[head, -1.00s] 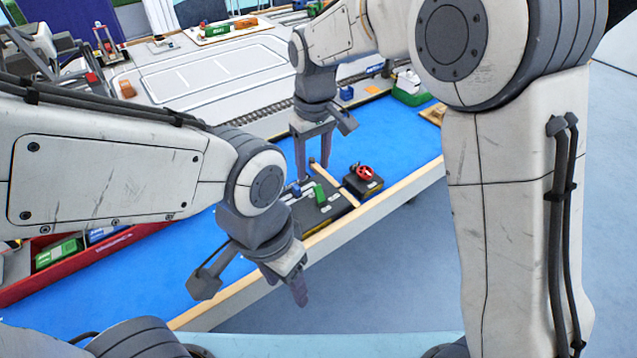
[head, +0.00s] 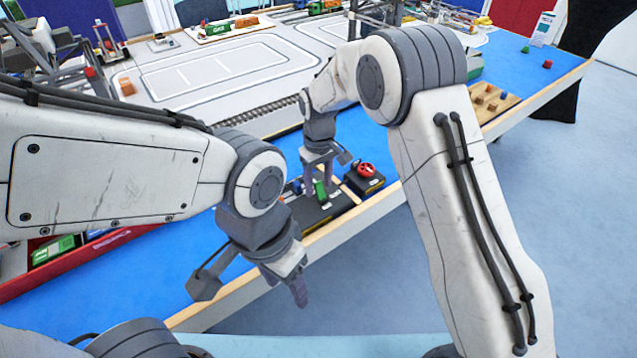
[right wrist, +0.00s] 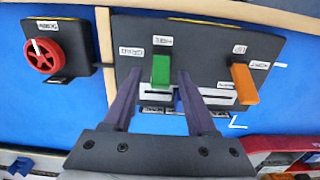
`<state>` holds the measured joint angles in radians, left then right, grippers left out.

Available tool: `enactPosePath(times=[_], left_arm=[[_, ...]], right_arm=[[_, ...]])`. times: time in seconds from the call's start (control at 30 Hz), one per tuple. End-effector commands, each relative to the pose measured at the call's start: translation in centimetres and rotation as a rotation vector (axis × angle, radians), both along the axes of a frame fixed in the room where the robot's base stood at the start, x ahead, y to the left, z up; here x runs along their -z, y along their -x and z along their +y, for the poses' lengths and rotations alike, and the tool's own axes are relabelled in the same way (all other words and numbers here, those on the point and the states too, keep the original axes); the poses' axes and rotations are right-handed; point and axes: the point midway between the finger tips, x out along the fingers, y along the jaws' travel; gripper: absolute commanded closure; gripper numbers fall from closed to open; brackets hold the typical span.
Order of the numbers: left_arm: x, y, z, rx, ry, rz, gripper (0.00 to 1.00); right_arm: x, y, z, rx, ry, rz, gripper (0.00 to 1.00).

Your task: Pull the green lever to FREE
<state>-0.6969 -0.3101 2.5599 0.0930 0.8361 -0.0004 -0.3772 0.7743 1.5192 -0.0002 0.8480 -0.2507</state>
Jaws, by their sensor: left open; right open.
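The green lever (right wrist: 161,70) stands on a black panel (right wrist: 205,50) in the right wrist view. It also shows in the head view (head: 320,190). An orange lever (right wrist: 244,84) stands on the same panel. Small white labels sit around both levers, too blurred to read surely. My right gripper (right wrist: 158,76) is open, with one finger on each side of the green lever. Gaps show between lever and fingers; I cannot tell how deep the fingertips reach. My left gripper (head: 285,282) is open and empty near the table's front edge, apart from the panel.
A red wheel (right wrist: 42,55) on a small black box stands beside the panel, past a wooden strip (right wrist: 105,60). A red tray (head: 90,250) with containers lies at the left. A wooden tray (head: 490,102) sits at the right. The blue mat (head: 190,270) is clear at front left.

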Motion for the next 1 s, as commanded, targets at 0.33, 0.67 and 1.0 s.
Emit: enactPosePath(times=[0.33, 0.67, 1.0], left_arm=[[0.0, 0.0, 0.0, 0.0, 0.0, 0.0, 0.43], [0.1, 0.0, 0.0, 0.0, 0.0, 0.0, 0.43], [2.3, 0.0, 0.0, 0.0, 0.0, 0.0, 0.43]], right_arm=[[0.5, 0.0, 0.0, 0.0, 0.0, 0.0, 0.46], [0.4, 0.0, 0.0, 0.0, -0.001, -0.002, 1.0], [0.6, 0.4, -0.3, 0.001, -0.064, -0.09, 1.0]])
